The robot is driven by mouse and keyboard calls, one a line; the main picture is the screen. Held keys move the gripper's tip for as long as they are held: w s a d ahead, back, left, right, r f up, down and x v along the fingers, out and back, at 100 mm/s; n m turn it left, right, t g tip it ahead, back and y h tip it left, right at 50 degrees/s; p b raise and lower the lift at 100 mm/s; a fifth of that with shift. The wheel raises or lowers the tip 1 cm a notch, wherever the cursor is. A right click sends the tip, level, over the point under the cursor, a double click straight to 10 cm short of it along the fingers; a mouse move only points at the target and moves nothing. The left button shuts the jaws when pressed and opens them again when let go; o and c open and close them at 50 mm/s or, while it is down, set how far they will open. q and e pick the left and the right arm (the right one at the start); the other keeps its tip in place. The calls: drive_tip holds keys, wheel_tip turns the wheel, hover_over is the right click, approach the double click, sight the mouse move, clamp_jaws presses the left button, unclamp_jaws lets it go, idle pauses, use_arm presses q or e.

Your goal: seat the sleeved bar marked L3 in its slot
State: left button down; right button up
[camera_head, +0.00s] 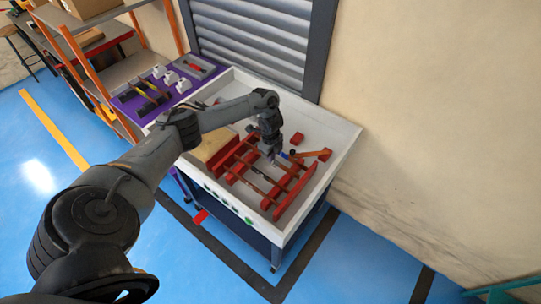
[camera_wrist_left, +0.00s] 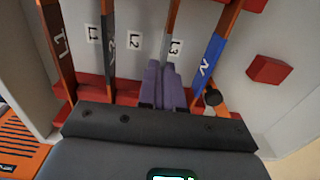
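The grey-sleeved bar (camera_wrist_left: 168,42), beside the printed L3 label (camera_wrist_left: 175,50), runs up from between my left gripper's fingers in the left wrist view. My left gripper (camera_wrist_left: 163,72) has its purple fingers close together on this bar. In the head view the left gripper (camera_head: 272,155) is down at the red slotted rack (camera_head: 291,199). My right gripper is not in view.
The rack lies in a white-walled bench tray (camera_head: 340,160). A red block (camera_head: 297,138) and an orange piece (camera_head: 314,155) are to its right, and a tan board (camera_head: 212,145) to its left. A purple tool table (camera_head: 150,95) stands further left.

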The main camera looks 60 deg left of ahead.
use_arm(q)
drive_tip(key=shift+f+b, duration=0.7)
drive_tip(key=shift+f, duration=0.55)
drive_tip(key=c, duration=1.2)
unclamp_jaws()
wheel_tip(320, 180, up, 10)
drive_tip(key=p, duration=0.2)
drive_tip(key=shift+f+p, duration=0.15)
drive_tip(key=shift+p, duration=0.25)
drive_tip(key=shift+r+p, duration=0.3)
drive_tip(key=shift+r, duration=0.25)
